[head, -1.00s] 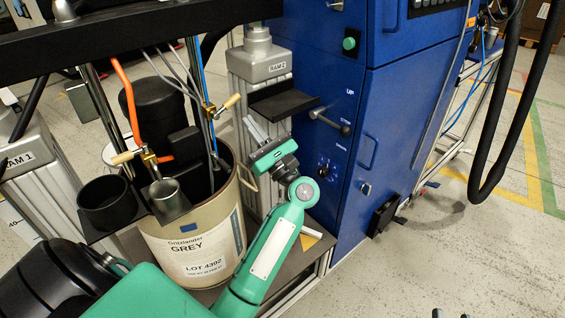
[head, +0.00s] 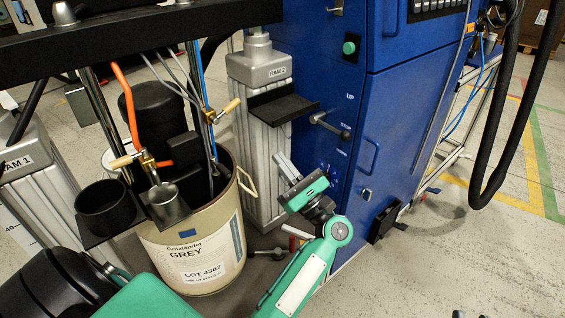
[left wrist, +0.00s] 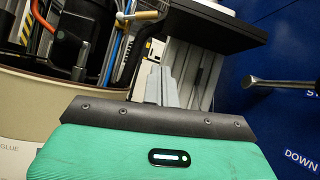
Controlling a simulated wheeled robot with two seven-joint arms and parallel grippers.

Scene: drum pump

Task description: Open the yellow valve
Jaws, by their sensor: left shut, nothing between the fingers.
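Two brass valves with tan-yellow handles hang over the drum in the head view. One has its handle (head: 124,160) at the left, by the orange hose. The other has its handle (head: 229,105) at the right, by the blue hose. I cannot tell for sure which is the yellow valve. A tan handle (left wrist: 140,16) also shows at the top of the left wrist view. My left gripper (head: 284,164) is shut and empty, right of the drum, in front of the grey RAM 2 column and apart from both valves. Two small dark tips at the bottom edge may be my right gripper.
A black shelf (head: 283,108) juts from the RAM 2 column (head: 258,75). The blue cabinet (head: 335,120) with its lever (head: 328,124) is at the right.

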